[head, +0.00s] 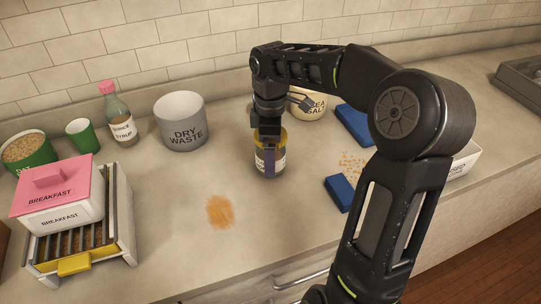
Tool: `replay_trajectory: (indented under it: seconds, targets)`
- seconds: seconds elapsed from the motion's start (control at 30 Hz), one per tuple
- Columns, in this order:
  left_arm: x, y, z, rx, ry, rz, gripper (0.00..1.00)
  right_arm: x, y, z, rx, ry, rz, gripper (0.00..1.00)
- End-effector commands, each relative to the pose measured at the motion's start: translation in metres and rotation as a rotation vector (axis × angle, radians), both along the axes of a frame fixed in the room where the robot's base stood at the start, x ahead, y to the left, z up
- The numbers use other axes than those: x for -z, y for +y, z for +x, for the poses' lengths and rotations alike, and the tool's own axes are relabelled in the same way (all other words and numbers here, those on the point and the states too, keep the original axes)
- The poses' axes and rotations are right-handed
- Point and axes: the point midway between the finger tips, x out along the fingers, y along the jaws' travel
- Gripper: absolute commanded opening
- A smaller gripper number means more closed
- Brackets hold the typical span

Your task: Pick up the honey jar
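The honey jar (281,160), with amber contents and a pale label, is upright at the middle of the counter. My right gripper (268,150) points straight down over it from above. One finger runs down the near side of the jar and covers part of the label. The other finger is hidden behind the jar. I cannot tell whether the fingers press on it. The jar's base looks to be at the counter surface. My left gripper is out of view.
A grey dry waste pot (181,127) and a syrup bottle (120,120) stand left of the jar. A sea salt pot (312,108) is close behind it. Blue cloths (339,190) and crumbs (353,161) lie right. An orange spill (220,211) and a pink-lidded breakfast box (62,210) are left.

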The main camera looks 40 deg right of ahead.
Motion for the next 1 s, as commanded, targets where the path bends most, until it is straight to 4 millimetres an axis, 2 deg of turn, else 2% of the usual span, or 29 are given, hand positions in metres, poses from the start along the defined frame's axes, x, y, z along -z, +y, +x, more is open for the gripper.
replay_trajectory:
  seconds: [0.1,0.2,0.77,1.0]
  targets:
    - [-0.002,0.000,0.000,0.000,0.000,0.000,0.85,0.015,0.000,0.000,-0.001,0.002,0.001,0.98]
    - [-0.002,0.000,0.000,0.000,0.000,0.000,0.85,0.020,0.000,0.000,-0.002,0.000,0.000,0.98]
    - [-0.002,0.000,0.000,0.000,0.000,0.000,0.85,0.020,0.000,0.000,-0.001,-0.001,-0.001,0.98]
    - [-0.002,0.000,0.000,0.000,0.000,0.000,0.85,0.020,0.000,0.000,-0.001,-0.001,-0.001,0.79]
